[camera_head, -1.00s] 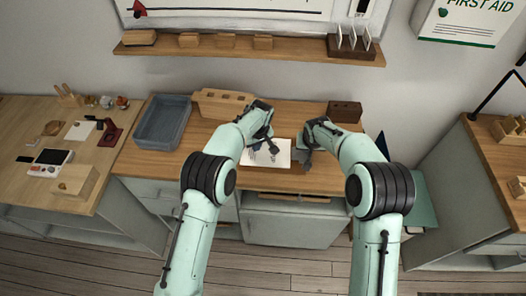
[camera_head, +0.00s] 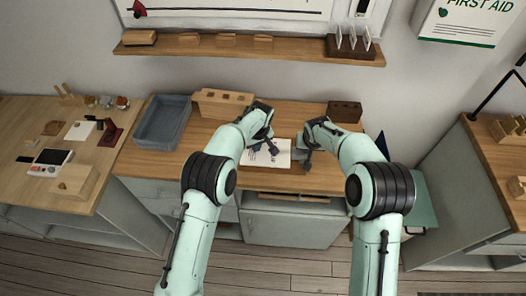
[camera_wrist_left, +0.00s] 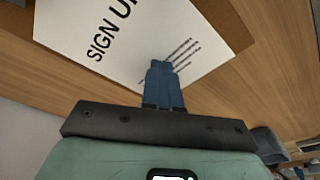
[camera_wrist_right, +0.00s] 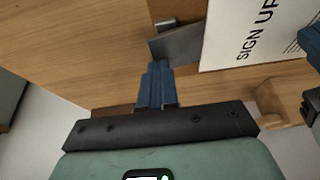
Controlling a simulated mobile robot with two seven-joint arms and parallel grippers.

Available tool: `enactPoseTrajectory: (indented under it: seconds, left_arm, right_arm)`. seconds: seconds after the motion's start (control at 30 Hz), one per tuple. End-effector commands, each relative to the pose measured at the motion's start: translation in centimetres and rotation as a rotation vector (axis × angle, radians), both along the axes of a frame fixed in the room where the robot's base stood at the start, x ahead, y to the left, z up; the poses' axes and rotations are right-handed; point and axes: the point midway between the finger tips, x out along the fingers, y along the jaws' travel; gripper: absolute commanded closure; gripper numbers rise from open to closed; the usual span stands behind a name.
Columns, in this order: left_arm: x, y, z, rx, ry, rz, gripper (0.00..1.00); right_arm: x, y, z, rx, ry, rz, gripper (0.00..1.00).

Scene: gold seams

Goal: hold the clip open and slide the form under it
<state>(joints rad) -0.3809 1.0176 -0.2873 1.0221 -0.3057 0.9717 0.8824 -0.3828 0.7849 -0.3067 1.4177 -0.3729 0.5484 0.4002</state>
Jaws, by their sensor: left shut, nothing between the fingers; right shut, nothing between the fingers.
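The white form (camera_head: 262,158), printed "SIGN UP", lies at the front of the middle counter. In the left wrist view the form (camera_wrist_left: 90,25) lies over part of a brown board (camera_wrist_left: 225,22). My left gripper (camera_head: 271,150) is shut, its fingertips (camera_wrist_left: 160,66) over the form near its small print; contact is unclear. In the right wrist view the grey clip (camera_wrist_right: 180,44) is beside the form's edge, on the brown board (camera_wrist_right: 180,9). My right gripper (camera_head: 307,162) is shut, its fingertips (camera_wrist_right: 157,68) at the clip's plate. Whether the clip is raised or the form's edge is under it, I cannot tell.
A grey-blue tray (camera_head: 162,122) and a wooden block with holes (camera_head: 222,103) stand at the counter's back left. A dark brown block (camera_head: 345,111) stands at the back right. The counter between tray and form is clear. Its front edge is close to the form.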

Motion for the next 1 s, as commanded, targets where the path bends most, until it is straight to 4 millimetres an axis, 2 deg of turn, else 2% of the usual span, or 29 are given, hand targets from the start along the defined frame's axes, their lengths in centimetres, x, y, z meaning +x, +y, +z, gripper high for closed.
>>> enactPoseTrajectory:
  seconds: [0.37,1.0]
  left_arm:
    - [0.0,0.1,0.1,0.000,0.000,0.000,1.00]
    - [0.0,2.0,0.1,0.000,0.000,0.001,1.00]
  right_arm:
    - [0.0,0.0,-0.1,0.000,0.002,0.000,1.00]
    - [0.0,0.0,-0.1,0.000,0.002,0.000,1.00]
